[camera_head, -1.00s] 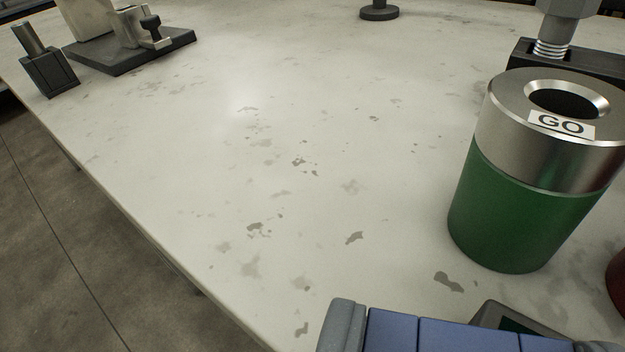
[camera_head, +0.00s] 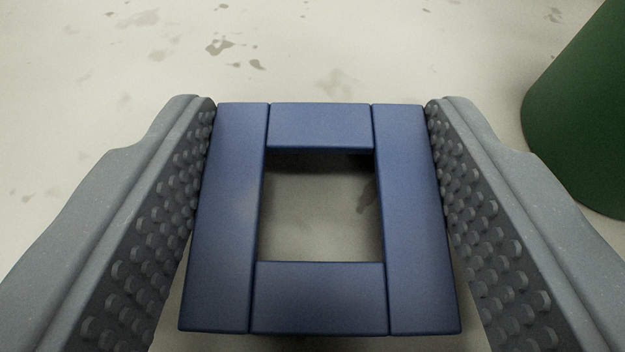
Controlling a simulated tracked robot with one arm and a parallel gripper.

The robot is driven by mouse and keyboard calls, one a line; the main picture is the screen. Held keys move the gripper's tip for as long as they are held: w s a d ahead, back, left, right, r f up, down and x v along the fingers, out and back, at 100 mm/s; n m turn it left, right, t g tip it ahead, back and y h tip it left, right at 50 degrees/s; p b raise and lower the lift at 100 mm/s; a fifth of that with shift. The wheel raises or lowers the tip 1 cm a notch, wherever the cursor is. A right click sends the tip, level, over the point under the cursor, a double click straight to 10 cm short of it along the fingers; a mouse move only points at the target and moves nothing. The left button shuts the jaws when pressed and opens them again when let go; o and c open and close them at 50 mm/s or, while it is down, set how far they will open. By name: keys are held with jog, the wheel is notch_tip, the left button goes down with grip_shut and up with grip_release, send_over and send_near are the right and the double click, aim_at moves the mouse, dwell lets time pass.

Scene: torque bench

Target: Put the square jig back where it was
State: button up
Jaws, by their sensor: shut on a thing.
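The square jig (camera_head: 318,298) is a blue square frame made of flat bars around a square opening. It fills the lower middle of the view. My gripper (camera_head: 321,115) has one grey, studded finger at each side of the jig, and both fingers press on its outer sides. The pale bench top (camera_head: 90,60) shows beyond the jig and through its opening. I cannot tell whether the jig touches the bench or is held just above it.
A green cylinder (camera_head: 585,120), the lower part of the GO gauge, stands close to the right finger at the right edge. The bench at the left and beyond the jig is clear, with only grey stains.

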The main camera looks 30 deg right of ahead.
jog(key=o, duration=1)
jog(key=shift+c, duration=0.2)
jog(key=shift+s+a+r, duration=0.15)
jog(key=shift+s+r, duration=0.1)
jog(key=shift+s, duration=0.05)
jog(key=p+v, duration=0.2)
jog(key=v, duration=0.9)
jog(key=shift+p, duration=0.3)
jog(key=shift+s+a+r, duration=0.1)
jog(key=shift+s, duration=0.05)
